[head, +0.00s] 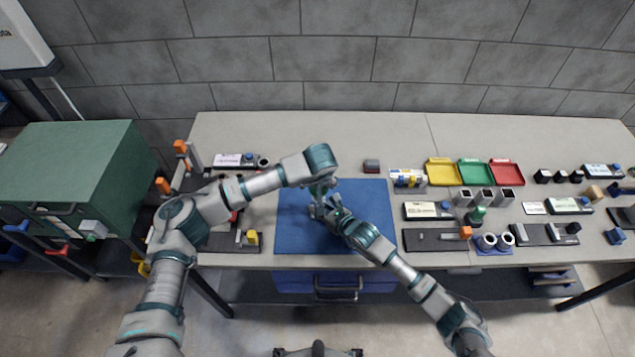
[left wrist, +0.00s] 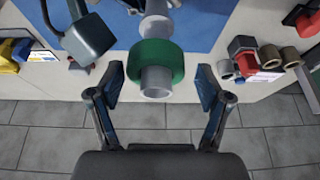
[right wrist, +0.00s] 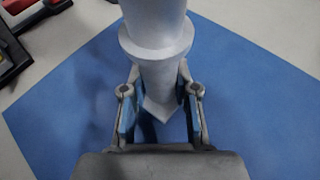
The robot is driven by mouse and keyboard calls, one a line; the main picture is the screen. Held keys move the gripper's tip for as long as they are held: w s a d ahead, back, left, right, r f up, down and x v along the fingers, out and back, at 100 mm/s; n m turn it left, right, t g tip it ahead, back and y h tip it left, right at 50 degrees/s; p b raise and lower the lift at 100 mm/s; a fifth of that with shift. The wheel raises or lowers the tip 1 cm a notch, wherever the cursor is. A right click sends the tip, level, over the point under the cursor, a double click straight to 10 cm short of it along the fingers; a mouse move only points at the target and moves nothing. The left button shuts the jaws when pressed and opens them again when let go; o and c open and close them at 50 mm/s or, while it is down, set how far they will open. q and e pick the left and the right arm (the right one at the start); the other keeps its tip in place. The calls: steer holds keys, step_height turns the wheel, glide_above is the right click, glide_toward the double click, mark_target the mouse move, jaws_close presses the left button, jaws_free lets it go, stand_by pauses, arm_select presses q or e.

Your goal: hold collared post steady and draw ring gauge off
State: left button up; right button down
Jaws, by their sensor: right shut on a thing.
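The grey collared post (right wrist: 155,20) stands between the fingers of my right gripper (right wrist: 158,95), which is shut on its shaft below the collar (right wrist: 157,44) in the right wrist view. The green ring gauge (left wrist: 157,53) is around the post, and the post's bare end (left wrist: 157,80) sticks out past it in the left wrist view. My left gripper (left wrist: 160,88) is open, its fingers on either side of the post's end, apart from ring and post. In the head view, my right gripper (head: 329,212) is over the blue mat, and the left hand largely hides post and ring.
The blue mat (head: 292,232) has bare room around the hands. Yellow, green and red trays (head: 505,173) and several blocks and fixtures stand to the right. A black fixture with a yellow block (head: 252,238) is at the left. A green cabinet (head: 75,165) stands beyond the table's left end.

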arm_select(q)
steer(key=c, duration=1)
arm_select(e)
steer(key=shift+f, duration=0.1)
arm_select(q)
steer(key=shift+a+r, duration=0.1)
steer(key=shift+r, duration=5.95)
arm_select(e)
steer(key=shift+s, duration=0.1)
steer(key=c, duration=0.8)
jaws_free()
